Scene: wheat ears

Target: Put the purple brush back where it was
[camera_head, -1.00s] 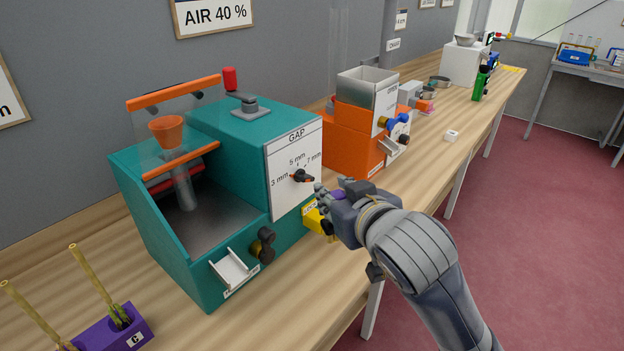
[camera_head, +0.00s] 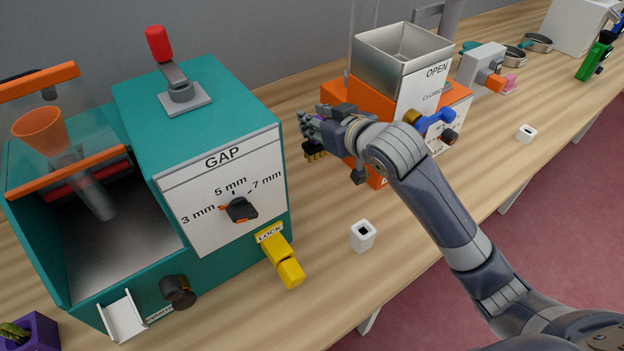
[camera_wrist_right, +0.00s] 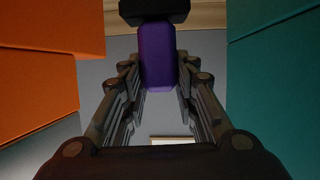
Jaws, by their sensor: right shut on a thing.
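My right gripper (camera_head: 318,125) is shut on the purple brush. It is in the gap between the teal machine (camera_head: 200,110) and the orange machine (camera_head: 350,95), above the table. In the right wrist view, the brush's purple handle (camera_wrist_right: 158,55) stands between the two fingers, with a black part (camera_wrist_right: 155,11) above it. In the head view, the dark bristle end (camera_head: 314,154) shows just below the fingers; the handle is mostly hidden by the hand. I cannot tell whether the brush touches the table. My left gripper is not in view.
A small white block with a dark hole (camera_head: 363,236) stands near the table's front edge, and a similar one (camera_head: 525,133) stands farther right. The yellow lock lever (camera_head: 285,262) juts from the teal machine. A blue lever (camera_head: 434,121) juts from the orange machine.

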